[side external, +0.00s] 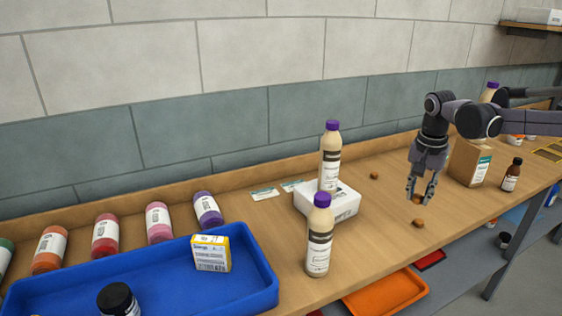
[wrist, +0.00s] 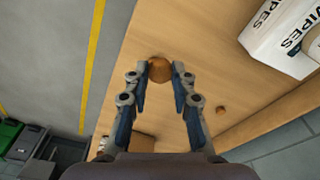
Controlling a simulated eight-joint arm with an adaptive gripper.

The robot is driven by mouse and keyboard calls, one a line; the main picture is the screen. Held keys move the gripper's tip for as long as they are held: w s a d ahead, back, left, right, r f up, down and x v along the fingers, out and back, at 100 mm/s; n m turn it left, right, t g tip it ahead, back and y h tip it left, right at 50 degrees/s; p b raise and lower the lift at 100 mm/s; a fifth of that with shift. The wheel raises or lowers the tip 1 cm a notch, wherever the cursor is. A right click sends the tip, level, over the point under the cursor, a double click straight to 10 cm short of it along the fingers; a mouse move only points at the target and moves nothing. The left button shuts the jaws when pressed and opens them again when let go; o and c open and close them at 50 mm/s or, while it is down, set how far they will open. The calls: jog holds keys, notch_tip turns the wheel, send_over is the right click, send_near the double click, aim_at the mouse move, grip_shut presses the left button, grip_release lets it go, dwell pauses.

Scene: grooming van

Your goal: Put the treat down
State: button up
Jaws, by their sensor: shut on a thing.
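My gripper (side external: 420,199) points down over the right part of the wooden table. It is shut on a small brown treat (side external: 417,198), which shows between the fingertips. In the wrist view the treat (wrist: 159,70) is at the tips of my gripper (wrist: 160,72). The treat is low, close to the table top; I cannot tell whether it touches it. A second brown treat (side external: 418,223) lies on the table just in front of my gripper. A third treat (side external: 375,176) lies farther back, toward the wall.
A white wipes box (side external: 345,203) and two purple-capped bottles (side external: 319,240) stand left of my gripper. A cardboard box (side external: 470,162) and a brown bottle (side external: 512,176) stand to the right. A blue tray (side external: 262,284) is at the far left. Bare table (side external: 385,215) surrounds the treats.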

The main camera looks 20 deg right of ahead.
jog(key=w+a+n, duration=0.4)
jog(key=w+a, duration=0.2)
jog(key=a, duration=0.6)
jog(key=n+y, duration=0.1)
jog(key=n, duration=1)
send_over(196, 304)
jog(key=shift+t, duration=0.4)
jog(key=f, duration=0.6)
jog(key=shift+d+f, duration=0.15)
jog(key=shift+d, duration=0.1)
jog(key=shift+s+a+f, duration=0.1)
jog(key=shift+a+f, duration=0.05)
jog(key=shift+a, duration=0.05)
jog(key=shift+f, duration=2.05)
jog(key=shift+f, duration=0.1)
